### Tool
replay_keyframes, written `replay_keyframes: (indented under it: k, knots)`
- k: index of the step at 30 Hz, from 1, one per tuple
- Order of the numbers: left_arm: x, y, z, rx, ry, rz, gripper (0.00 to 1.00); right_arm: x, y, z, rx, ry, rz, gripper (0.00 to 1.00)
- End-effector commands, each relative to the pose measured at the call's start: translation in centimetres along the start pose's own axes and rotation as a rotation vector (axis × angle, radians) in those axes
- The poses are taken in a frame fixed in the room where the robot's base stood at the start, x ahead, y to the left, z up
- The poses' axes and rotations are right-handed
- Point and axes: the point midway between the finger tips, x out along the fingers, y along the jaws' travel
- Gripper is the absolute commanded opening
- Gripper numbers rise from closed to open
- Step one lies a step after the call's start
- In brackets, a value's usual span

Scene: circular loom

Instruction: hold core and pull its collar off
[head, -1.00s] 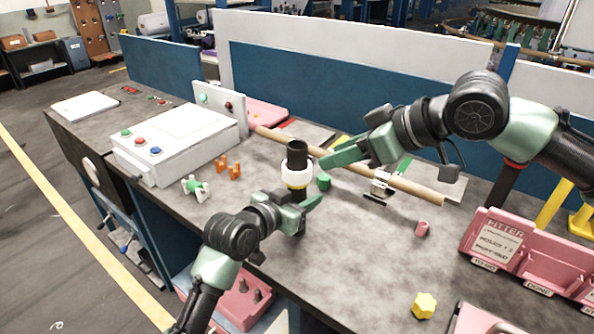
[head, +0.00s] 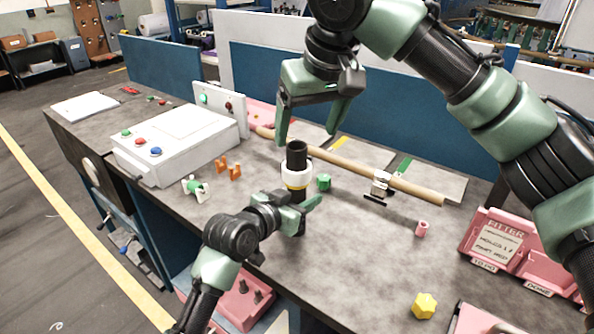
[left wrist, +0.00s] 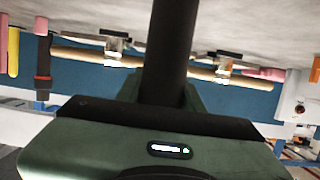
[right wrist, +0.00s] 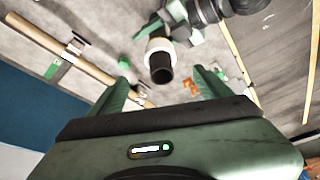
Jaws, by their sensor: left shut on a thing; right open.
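The core (head: 297,156) is a black upright tube with a white collar (head: 297,178) around its middle and a yellow band at the collar's lower edge. My left gripper (head: 302,212) is shut on the core below the collar. In the left wrist view the dark core (left wrist: 168,55) stands between the fingers. My right gripper (head: 308,118) is open and empty above the core, fingers pointing down. In the right wrist view the core's open end (right wrist: 161,74) and the white collar (right wrist: 158,46) show between and beyond the open fingers, apart from them.
A long wooden pole (head: 345,167) lies behind the core, with a metal clamp (head: 380,184). A green piece (head: 323,182) sits just right of the core. Orange pieces (head: 234,171) and a white control box (head: 175,143) stand left. Pink bins (head: 495,240) stand right.

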Motion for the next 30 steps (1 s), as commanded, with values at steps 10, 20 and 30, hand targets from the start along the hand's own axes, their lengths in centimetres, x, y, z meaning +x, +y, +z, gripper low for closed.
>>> replay_keyframes:
  k: [10, 20, 30]
  knots:
    - [0.0, 0.1, 0.0, -0.001, 0.000, 0.001, 0.00, 4.7, 0.1, 0.1, -0.001, -0.004, 0.000, 0.78]
    - [0.0, 0.1, 0.0, -0.001, 0.000, 0.001, 0.00, 9.3, 0.0, 0.1, -0.003, -0.002, -0.001, 0.78]
    - [0.0, 0.1, 0.0, -0.001, 0.000, 0.001, 0.00, 11.6, 0.0, 0.1, -0.003, 0.000, -0.001, 0.78]
